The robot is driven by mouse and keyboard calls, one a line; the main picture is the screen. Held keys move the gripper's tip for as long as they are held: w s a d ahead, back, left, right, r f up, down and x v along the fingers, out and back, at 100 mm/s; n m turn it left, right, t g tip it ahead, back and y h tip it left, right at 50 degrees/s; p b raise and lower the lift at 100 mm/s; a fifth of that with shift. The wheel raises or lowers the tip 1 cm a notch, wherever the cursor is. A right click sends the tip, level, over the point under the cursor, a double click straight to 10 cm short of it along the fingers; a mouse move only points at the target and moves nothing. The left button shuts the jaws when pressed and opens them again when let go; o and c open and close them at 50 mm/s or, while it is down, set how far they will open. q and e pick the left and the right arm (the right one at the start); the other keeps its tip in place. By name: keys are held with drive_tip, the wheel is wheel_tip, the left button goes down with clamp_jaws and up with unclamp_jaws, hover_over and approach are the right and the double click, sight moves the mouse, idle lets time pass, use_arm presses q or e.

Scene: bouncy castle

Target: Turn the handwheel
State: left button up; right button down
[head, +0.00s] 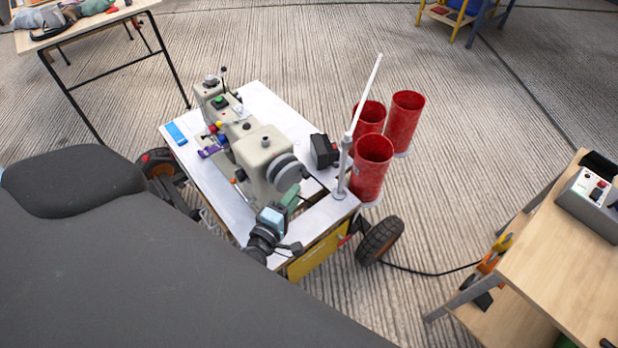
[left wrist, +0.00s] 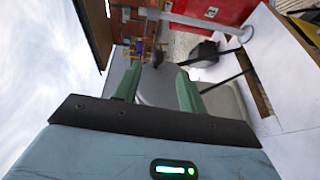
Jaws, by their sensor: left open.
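The cream sewing machine (head: 262,150) stands on a white-topped cart. Its dark grey, stepped round handwheel (head: 286,172) is on the machine's near right end. My left gripper (head: 291,196) is just below the handwheel in the head view, with green fingers close to it. In the left wrist view the left gripper (left wrist: 157,72) has its two green fingers apart. Grey surfaces show between and beside the fingers; I cannot tell whether they touch the wheel. My right gripper is in neither view.
A white pole (head: 364,95) and red cylinders (head: 372,168) stand at the cart's right side. A black box (head: 324,151) sits behind the handwheel. A wooden table (head: 560,270) is at the right.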

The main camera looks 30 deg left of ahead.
sight(306, 179)
use_arm(q)
drive_tip(key=shift+w+a+r+y, duration=0.1)
drive_tip(key=shift+w+a+y, duration=0.15)
drive_tip(key=shift+w+y, duration=0.1)
drive_tip(key=shift+w+a+f, duration=0.1)
drive_tip(key=shift+w+f, duration=0.05)
drive_tip(key=shift+w, duration=1.8)
drive_tip(key=shift+w+a+f, duration=0.1)
drive_tip(key=shift+w, duration=1.8)
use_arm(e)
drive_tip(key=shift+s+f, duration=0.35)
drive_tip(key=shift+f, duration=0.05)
